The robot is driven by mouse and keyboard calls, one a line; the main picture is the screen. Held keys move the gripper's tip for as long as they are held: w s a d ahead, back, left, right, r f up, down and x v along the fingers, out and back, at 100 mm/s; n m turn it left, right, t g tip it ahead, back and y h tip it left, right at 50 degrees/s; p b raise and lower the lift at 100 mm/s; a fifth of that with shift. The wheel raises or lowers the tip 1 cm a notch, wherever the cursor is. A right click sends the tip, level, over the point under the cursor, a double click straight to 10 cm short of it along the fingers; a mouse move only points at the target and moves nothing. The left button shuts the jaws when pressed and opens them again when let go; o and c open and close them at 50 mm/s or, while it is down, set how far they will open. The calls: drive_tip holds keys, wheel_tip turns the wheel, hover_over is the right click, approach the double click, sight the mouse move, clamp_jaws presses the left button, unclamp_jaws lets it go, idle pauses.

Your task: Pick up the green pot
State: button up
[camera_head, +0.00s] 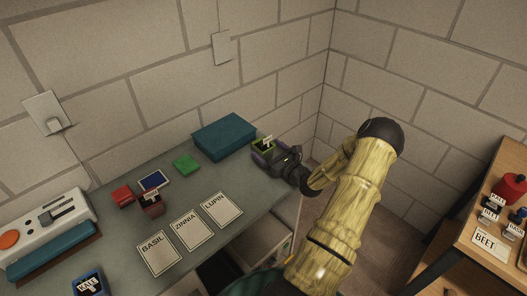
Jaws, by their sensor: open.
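A small green pot (258,150) with a white label in it stands near the far right corner of the grey-green table (215,249). The writing on its label is too small to read. My gripper (266,158) reaches in low from the right and is open, with its dark fingers at the pot. The fingers hide the pot's lower part. I cannot tell whether they touch it.
A teal box (224,136) stands just left of the pot. A green block (186,165), a red block (122,195), a dark red pot (151,204) and a blue item (154,180) lie farther left. Cards (191,230) lie in front. Walls close off the back.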

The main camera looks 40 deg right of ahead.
sight(264, 147)
drive_tip(key=w, duration=0.3)
drive_tip(key=shift+s+d, duration=0.1)
drive_tip(key=shift+s, duration=0.05)
idle(0.3)
drive_tip(key=c, duration=1.1)
drive_tip(key=shift+c, duration=0.2)
wheel_tip(264, 147, up, 10)
